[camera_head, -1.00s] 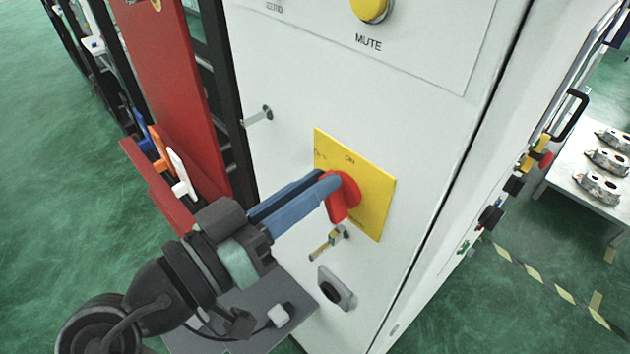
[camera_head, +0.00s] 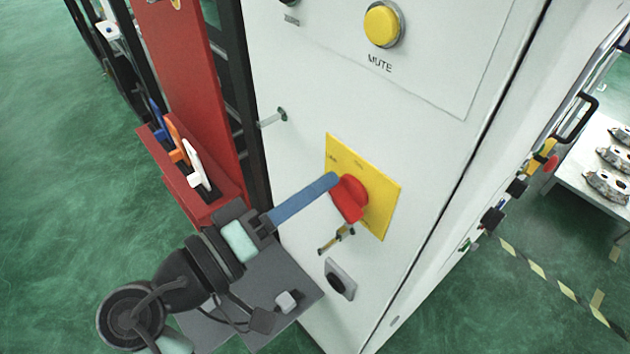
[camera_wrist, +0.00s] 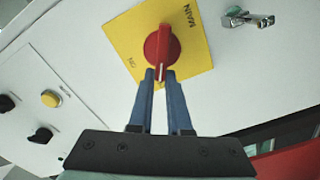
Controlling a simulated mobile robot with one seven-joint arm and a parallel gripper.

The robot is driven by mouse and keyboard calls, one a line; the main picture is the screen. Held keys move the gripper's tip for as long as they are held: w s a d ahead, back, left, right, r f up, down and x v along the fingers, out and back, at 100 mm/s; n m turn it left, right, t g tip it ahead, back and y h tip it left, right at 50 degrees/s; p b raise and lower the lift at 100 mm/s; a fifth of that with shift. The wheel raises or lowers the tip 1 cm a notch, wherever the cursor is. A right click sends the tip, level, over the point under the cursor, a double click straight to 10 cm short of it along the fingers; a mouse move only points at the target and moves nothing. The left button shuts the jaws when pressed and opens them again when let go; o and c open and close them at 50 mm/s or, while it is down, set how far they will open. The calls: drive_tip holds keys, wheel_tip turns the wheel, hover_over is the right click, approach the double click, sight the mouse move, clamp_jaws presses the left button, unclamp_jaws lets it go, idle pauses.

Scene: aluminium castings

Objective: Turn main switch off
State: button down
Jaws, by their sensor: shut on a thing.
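The main switch is a red rotary handle (camera_head: 349,197) on a yellow plate (camera_head: 383,207) on the white cabinet front. In the wrist view the red handle (camera_wrist: 158,50) stands in the middle of the yellow plate (camera_wrist: 190,58), with "MAIN" and "ON" printed on the plate. My gripper (camera_head: 333,181) reaches the handle from the left with its blue fingers. In the wrist view the fingertips (camera_wrist: 160,75) are on either side of the handle's near end, shut on it. The contact faces are hidden.
A yellow MUTE button (camera_head: 382,26) is above on the cabinet (camera_head: 300,75). A red rack (camera_head: 185,90) stands left. A table with castings (camera_head: 608,185) is at right.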

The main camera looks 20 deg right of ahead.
idle(0.4)
drive_tip(key=c, duration=0.9)
unclamp_jaws()
drive_tip(key=shift+o, duration=0.2)
drive_tip(key=b+v, duration=0.5)
drive_tip(key=v, duration=0.8)
drive_tip(key=w+d+r+n+t+y, duration=0.2)
drive_tip(key=w+r+t+y, duration=0.7)
drive_tip(key=w+r+t, duration=0.3)
drive_tip(key=s+r+t+y, duration=0.4)
drive_tip(key=r, duration=0.5)
drive_tip(key=s+r+t+y+b, duration=0.1)
drive_tip(key=s+r+t+y, duration=0.3)
drive_tip(key=r, duration=0.5)
drive_tip(key=shift+s+a+r+t, duration=0.4)
drive_tip(key=shift+s+t, duration=0.2)
drive_tip(key=shift+s, duration=0.15)
